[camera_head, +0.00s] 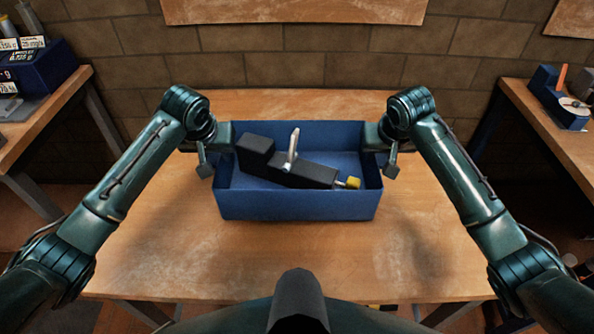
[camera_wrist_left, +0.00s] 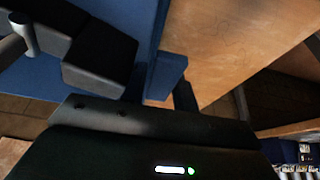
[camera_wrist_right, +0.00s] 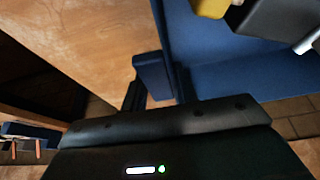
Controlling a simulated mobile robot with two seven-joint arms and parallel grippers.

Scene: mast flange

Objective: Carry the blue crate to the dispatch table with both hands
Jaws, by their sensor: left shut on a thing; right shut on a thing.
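The blue crate (camera_head: 297,205) is level in front of me in the head view, over a wooden table. I cannot tell whether its bottom touches the tabletop. My left gripper (camera_head: 213,158) is shut on the crate's left side wall. My right gripper (camera_head: 381,158) is shut on its right side wall. The crate's wall shows at the left gripper in the left wrist view (camera_wrist_left: 147,45) and at the right gripper in the right wrist view (camera_wrist_right: 175,40). Inside lies a black angular part (camera_head: 305,176) with a silver lever (camera_head: 292,147) and a yellow knob (camera_head: 353,182).
The wooden table (camera_head: 160,245) has bare room around the crate. Another bench stands at the left edge, with a dark blue box (camera_head: 45,70). A third bench at the right edge carries a blue holder (camera_head: 553,98). A brick wall (camera_head: 300,65) is behind.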

